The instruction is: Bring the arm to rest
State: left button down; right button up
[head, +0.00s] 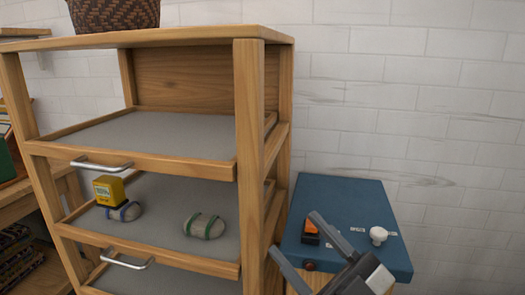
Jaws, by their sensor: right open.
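My right gripper (296,241) comes in from the lower right, with its two grey fingers apart. It is in front of the blue-topped stand (345,200) and looks empty. My left gripper is out of the picture. Two grey skeins lie on the middle shelf of the wooden rack: one with a blue band (124,212) at the left, and one with green bands (204,226) towards the right. A yellow box (108,190) stands just behind the blue-banded skein.
The wooden rack (249,110) has grey-lined shelves with metal handles; its upper shelf (165,135) is empty. A woven basket (113,15) sits on top. The blue stand carries an orange-and-black item (310,231) and a white knob (378,235). A white brick wall is behind.

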jog(key=d+f+m+h, duration=0.3)
jog(key=f+m+h, duration=0.35)
jog(key=f, duration=0.35)
jog(key=d+f+m+h, duration=0.3)
jog(key=f+m+h, duration=0.2)
jog(key=f+h, duration=0.3)
jog(key=s+d+f+m+g, duration=0.1)
jog(key=s+d+f+g, duration=0.1)
jog(key=s+f+g, duration=0.3)
jog(key=s+f, duration=0.4)
jog(key=f, duration=0.4)
jog(key=shift+s+f+m+g+h+p, duration=0.15)
jog(key=shift+s+m+g+h+p, duration=0.05)
jog(key=shift+m+g+h+p, duration=0.15)
